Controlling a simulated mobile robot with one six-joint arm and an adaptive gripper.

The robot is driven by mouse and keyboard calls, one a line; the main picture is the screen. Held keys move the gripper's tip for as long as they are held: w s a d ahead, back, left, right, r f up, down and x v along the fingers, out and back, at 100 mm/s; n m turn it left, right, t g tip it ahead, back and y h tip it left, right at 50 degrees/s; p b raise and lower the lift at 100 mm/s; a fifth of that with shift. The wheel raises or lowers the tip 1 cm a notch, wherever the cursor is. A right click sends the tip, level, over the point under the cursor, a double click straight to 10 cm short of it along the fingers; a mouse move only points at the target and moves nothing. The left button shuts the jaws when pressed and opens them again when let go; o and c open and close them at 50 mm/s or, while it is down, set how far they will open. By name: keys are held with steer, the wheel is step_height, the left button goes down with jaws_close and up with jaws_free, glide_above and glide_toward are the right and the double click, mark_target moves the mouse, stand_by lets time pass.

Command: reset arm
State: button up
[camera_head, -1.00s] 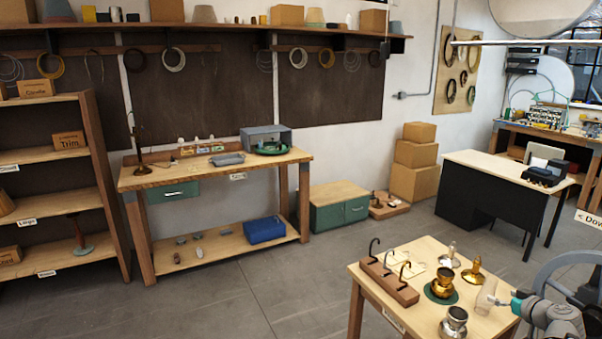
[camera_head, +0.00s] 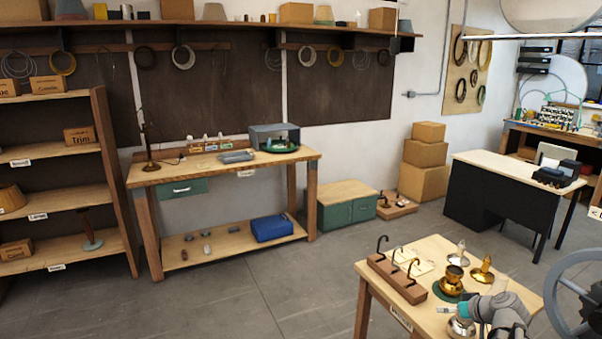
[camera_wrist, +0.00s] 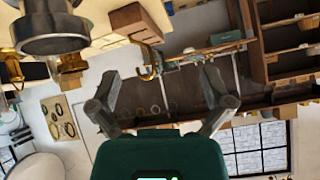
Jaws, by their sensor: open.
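My gripper (camera_wrist: 162,95) is open and empty in the wrist view, its two dark fingers spread apart. In the head view my arm reaches over the front right of the small wooden table (camera_head: 428,262). A silver lamp part (camera_head: 461,326) stands there, partly hidden behind my arm. A large metal part (camera_wrist: 50,40) hangs at the upper left of the tilted wrist view, apart from the fingers.
The small table also holds a wooden block with hooks (camera_head: 397,278), a brass part (camera_head: 452,280) on a green disc, and two brass-based sockets (camera_head: 482,270). A workbench (camera_head: 215,168) and shelf unit (camera_head: 60,210) stand behind. Grey floor (camera_head: 290,290) between them is clear.

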steer(key=s+a+f+g+h+b, duration=0.1)
steer(key=s+a+f+g, duration=0.2)
steer(key=a, duration=0.6)
steer(key=s+a+f+m+g+h+b, duration=0.1)
steer(key=a+f, duration=0.4)
steer(key=a, duration=0.5)
steer(key=s+a+f+g+h+b, duration=0.1)
steer(key=s+a+f+g+b, duration=0.1)
steer(key=s+a+g, duration=0.3)
steer(key=shift+s+a+f+m+h+b, duration=0.35)
steer(key=shift+a+f, duration=0.55)
steer(key=shift+a, duration=1.5)
steer(key=shift+w, duration=0.1)
